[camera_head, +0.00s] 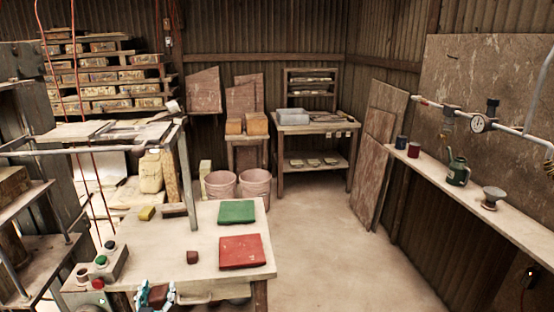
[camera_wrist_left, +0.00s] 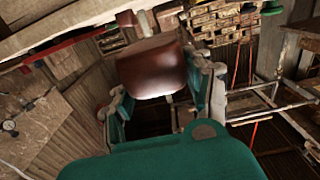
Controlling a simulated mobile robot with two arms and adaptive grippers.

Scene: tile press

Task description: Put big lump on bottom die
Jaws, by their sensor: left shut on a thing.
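My left gripper (camera_head: 156,293) is at the bottom edge of the head view, at the table's front edge. It is shut on a brown lump, the big lump (camera_head: 158,297). In the left wrist view the smooth, rounded big lump (camera_wrist_left: 152,70) sits between the two teal fingers (camera_wrist_left: 160,95). A smaller brown lump (camera_head: 193,257) lies on the table, apart from the gripper. The press-like metal frame (camera_head: 65,225) stands at the left edge; I cannot tell which part of it is the bottom die. My right gripper is not in view.
Pink buckets (camera_head: 256,184) stand behind. Floor to the right is clear.

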